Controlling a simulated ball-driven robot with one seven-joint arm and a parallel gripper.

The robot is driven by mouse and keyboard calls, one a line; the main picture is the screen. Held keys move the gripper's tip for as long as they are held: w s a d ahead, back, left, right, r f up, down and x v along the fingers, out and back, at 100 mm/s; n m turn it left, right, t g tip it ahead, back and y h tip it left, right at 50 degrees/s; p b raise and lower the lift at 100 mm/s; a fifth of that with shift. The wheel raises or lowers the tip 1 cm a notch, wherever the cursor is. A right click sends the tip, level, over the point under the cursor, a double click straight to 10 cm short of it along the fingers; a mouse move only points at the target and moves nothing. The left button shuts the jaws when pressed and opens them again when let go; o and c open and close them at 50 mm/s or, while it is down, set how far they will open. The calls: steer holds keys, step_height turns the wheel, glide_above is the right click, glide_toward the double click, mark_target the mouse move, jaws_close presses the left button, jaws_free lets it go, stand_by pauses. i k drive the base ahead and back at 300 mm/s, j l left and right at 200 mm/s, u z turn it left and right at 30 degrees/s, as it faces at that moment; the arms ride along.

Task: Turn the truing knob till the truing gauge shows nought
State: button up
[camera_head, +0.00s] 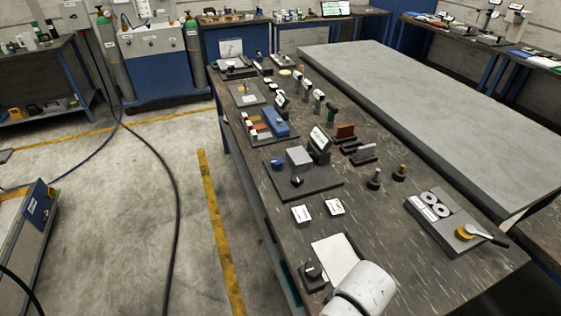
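No label is readable, so I cannot tell for sure which part is the truing knob or the truing gauge. A blue knob (277,163) and a small black knob (297,181) sit by a grey block (299,158) on a dark plate (318,184). A tilted display (320,139) stands behind the block; its reading is too small. At the right, a dark base (425,218) carries two round dials (435,204) and a yellow knob (464,232) beside a lever (487,235). My gripper is not in view; a white part of my arm shows at the bottom edge.
The long dark workbench (400,260) holds two small labelled blocks, a white sheet (335,257), a small black knobbed fixture (313,275) and two dark posts (375,179). Many fixtures crowd its far end. Bare bench lies left of the dial base. Floor at left has hoses.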

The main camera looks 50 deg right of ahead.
mark_target(276, 163)
steer(key=i+l, duration=0.1)
steer(key=l, duration=0.25)
steer(key=i+l+z, duration=0.15)
steer(key=l, duration=0.25)
steer(key=l+u, duration=0.45)
steer(key=i+l, duration=0.05)
